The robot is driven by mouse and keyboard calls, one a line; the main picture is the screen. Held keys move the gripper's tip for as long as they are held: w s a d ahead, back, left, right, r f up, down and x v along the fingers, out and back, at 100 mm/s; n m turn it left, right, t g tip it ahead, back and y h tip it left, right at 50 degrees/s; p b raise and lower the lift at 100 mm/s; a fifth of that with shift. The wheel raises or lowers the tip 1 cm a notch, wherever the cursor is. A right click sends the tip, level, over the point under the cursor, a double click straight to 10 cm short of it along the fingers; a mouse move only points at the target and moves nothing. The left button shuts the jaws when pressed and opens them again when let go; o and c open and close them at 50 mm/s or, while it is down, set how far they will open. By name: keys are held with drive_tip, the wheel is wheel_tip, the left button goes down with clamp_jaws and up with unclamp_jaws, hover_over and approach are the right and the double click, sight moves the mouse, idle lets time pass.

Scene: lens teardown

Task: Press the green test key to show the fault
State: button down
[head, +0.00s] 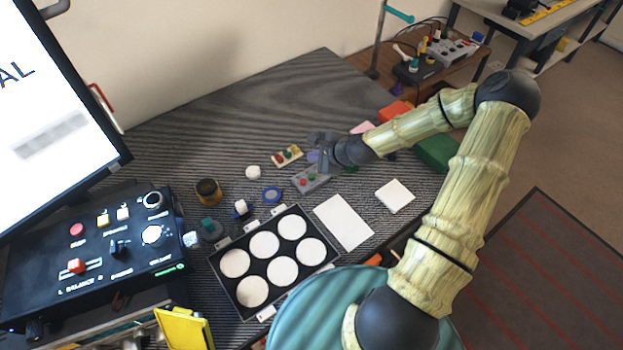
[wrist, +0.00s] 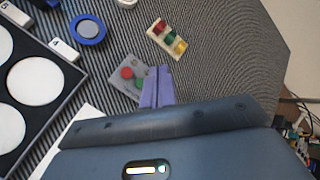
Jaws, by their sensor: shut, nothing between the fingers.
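A grey key box (head: 310,180) with a red key and a green key lies on the dark table, and it also shows in the wrist view (wrist: 118,82). The red key (wrist: 127,73) is clear to see. The green key (wrist: 141,82) is partly hidden behind my fingers. My gripper (wrist: 158,72) is shut and empty, its purplish fingers pointing down right beside the green key. In the head view my gripper (head: 321,166) hangs over the box's far right edge. I cannot tell whether the fingertips touch the key.
A cream block with red, green and yellow parts (head: 287,156) lies just behind the box. A blue ring (head: 271,195) is to its left. A black tray with white discs (head: 218,273) and a white sheet (head: 343,222) lie nearer. A monitor (head: 60,110) and control console (head: 95,262) stand left.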

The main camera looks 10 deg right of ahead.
drive_tip(key=shift+f+b, duration=1.95)
drive_tip(key=shift+f, duration=1.1)
drive_tip(key=shift+f, duration=0.4)
drive_tip(key=shift+f+b, duration=0.35)
drive_tip(key=shift+f, duration=0.05)
drive_tip(key=shift+r, duration=0.1)
idle(0.4)
drive_tip(key=shift+r+p, duration=0.75)
wheel_tip(320, 180, up, 5)
drive_tip(key=p, duration=0.4)
